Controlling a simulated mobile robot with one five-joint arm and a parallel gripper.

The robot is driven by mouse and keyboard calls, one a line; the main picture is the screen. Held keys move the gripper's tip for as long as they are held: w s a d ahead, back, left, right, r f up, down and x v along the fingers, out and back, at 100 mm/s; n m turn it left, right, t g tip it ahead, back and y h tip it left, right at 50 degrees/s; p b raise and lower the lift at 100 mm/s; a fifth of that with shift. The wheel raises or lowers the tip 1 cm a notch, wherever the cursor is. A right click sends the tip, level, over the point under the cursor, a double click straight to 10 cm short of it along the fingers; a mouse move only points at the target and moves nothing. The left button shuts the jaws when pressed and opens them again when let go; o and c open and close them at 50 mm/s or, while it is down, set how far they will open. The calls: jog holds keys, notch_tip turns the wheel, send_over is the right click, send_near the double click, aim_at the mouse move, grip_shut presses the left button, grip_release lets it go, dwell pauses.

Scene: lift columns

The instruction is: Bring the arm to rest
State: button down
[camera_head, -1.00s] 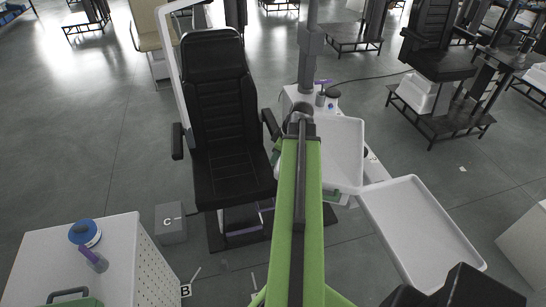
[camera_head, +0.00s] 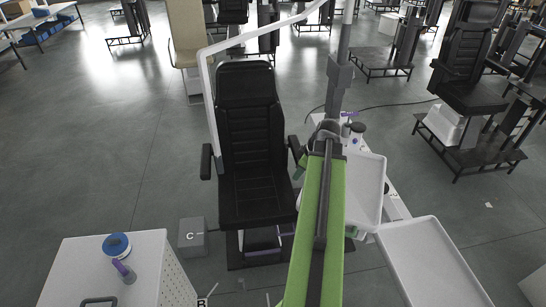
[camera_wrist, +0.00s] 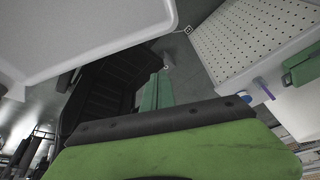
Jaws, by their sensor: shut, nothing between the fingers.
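My arm reaches forward from the bottom of the head view, its green link running up beside the black chair (camera_head: 252,150). In the wrist view my gripper (camera_wrist: 157,88) shows as two green fingers lying together, shut and empty. In the head view the arm and the white tray area hide most of the gripper. The fingers point towards the dark chair in the wrist view. A white tray (camera_head: 372,190) is close to the right of the arm's far end, and a large pale surface also looms close at the upper left of the wrist view.
A second white tray (camera_head: 435,265) is at the lower right. A white cabinet (camera_head: 75,260) at the lower left bears a blue-lidded round container (camera_head: 116,245) and a purple-capped bottle (camera_head: 124,270). A grey box (camera_head: 191,238) marked C stands on the floor. Open floor lies left of the chair.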

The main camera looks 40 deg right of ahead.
jog(key=w+a+f+n+b, duration=0.2)
jog(key=w+a+f+b, duration=0.25)
jog(key=a, duration=0.35)
jog(key=w+a+f+n+g+y+b, duration=0.1)
jog(key=w+a+f+n+b, duration=0.1)
jog(key=w+a+f+b, duration=0.35)
jog(key=w+a+f+n+b, duration=0.1)
jog(key=w+a+f+b, duration=0.3)
jog(key=a, duration=0.6)
jog(key=a+f+m+g+h+b, duration=0.1)
jog(key=a+f+m+b, duration=0.2)
jog(key=a, duration=0.7)
jog(key=a+f+m+g+h+b, duration=0.1)
jog(key=a+f+m, duration=0.4)
jog(key=a, duration=0.5)
jog(key=shift+a+f+m+g+b, duration=0.15)
jog(key=shift+a+m+g+b, duration=0.3)
jog(key=shift+b, duration=0.9)
jog(key=shift+d, duration=0.1)
